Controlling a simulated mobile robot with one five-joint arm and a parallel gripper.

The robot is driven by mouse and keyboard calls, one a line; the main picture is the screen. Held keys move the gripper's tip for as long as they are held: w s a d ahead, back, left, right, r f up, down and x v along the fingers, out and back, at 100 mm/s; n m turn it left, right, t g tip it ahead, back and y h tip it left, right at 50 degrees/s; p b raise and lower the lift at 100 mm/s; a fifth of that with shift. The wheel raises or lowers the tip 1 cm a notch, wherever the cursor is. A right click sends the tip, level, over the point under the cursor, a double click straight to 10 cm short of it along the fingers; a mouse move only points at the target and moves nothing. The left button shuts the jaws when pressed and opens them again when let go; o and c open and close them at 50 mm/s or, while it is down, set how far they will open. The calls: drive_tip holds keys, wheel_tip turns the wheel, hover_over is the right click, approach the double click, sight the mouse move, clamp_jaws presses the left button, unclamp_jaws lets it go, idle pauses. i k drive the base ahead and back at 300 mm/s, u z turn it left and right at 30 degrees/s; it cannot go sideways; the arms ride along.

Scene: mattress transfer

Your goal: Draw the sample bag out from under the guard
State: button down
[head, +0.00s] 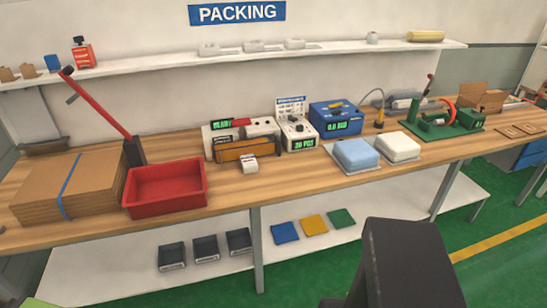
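I cannot make out a sample bag in the head view. An amber-brown panel (246,149) stands across the front of a pale machine (221,128) with a green lit display, and it may be the guard. What lies under or behind the panel is hidden. A small white box (249,164) stands in front of the panel on the workbench (290,185). A dark block, likely part of my own arm, fills the lower right of the view. My gripper's fingers are not in view.
A red tray (166,188) and a cardboard stack (70,185) are on the left. A raised red lever (97,103) leans above them. A blue pad (356,154) and white pad (397,147) lie right of centre. A green machine (445,123) stands farther right.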

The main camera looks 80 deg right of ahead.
sight(248, 164)
drive_tip(key=z, duration=0.9)
